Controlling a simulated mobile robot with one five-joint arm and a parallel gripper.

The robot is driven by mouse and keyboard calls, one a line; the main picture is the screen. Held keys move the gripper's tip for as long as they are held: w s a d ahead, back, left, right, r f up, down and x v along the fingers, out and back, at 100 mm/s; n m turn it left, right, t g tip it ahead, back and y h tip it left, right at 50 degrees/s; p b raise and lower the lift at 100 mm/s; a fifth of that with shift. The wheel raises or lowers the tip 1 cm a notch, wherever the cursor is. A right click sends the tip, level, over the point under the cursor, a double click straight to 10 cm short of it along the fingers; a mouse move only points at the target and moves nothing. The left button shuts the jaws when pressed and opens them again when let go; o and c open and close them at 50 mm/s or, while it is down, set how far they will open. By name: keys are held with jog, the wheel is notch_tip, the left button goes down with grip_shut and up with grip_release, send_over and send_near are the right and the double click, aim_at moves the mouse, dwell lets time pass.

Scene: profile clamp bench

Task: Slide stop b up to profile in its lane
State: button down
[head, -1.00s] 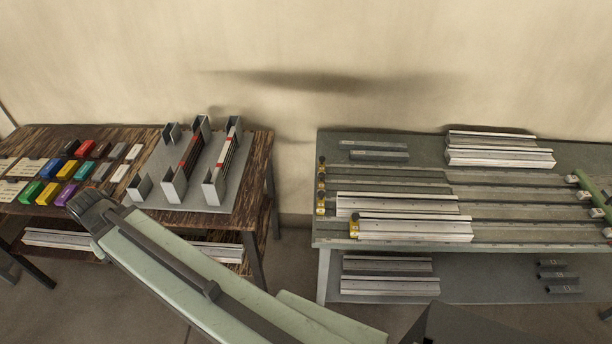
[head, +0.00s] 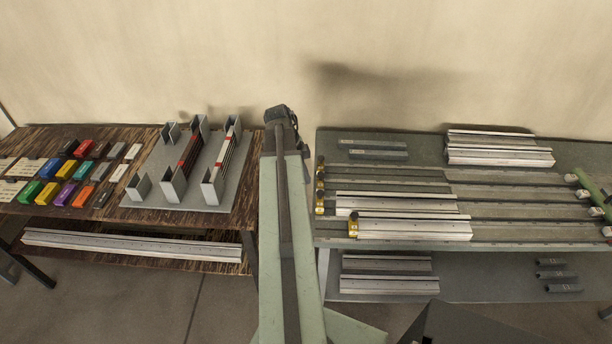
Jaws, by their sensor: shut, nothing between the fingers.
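The bench on the right has several lanes with small yellow-and-black stops at their left ends. The front stop (head: 353,226) stands at the left end of the front silver profile (head: 413,229). Another stop (head: 319,207) sits at the left edge of the bench, with a gap to the second silver profile (head: 395,204). More stops (head: 320,176) sit further back on the same edge. Any letters are too small to read, so I cannot tell which is stop b. My gripper (head: 279,114) is shut and empty, raised between the two tables; its fingertips are barely visible.
The left table (head: 100,215) holds coloured blocks and a grey rack (head: 150,199). More silver profiles (head: 498,156) lie at the back of the right bench. Green clamps (head: 592,190) stand at its right end. A lower shelf (head: 490,280) holds profiles and dark blocks.

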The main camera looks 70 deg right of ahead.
jog(key=shift+f+b, duration=3.45)
jog(key=shift+f, duration=0.1)
jog(key=shift+s+d+r, duration=0.1)
jog(key=shift+s+d, duration=0.4)
jog(key=shift+s, duration=0.7)
jog(key=shift+s+d, duration=0.45)
jog(key=shift+s, duration=0.8)
jog(key=shift+s+d+r, duration=0.1)
jog(key=shift+s+d, duration=0.4)
jog(key=shift+s, duration=0.7)
jog(key=shift+s+d, duration=0.25)
jog(key=shift+s, duration=0.2)
jog(key=shift+w+a, duration=0.35)
jog(key=shift+w, duration=0.4)
notch_tip(320, 180, up, 7)
jog(key=p, duration=0.7)
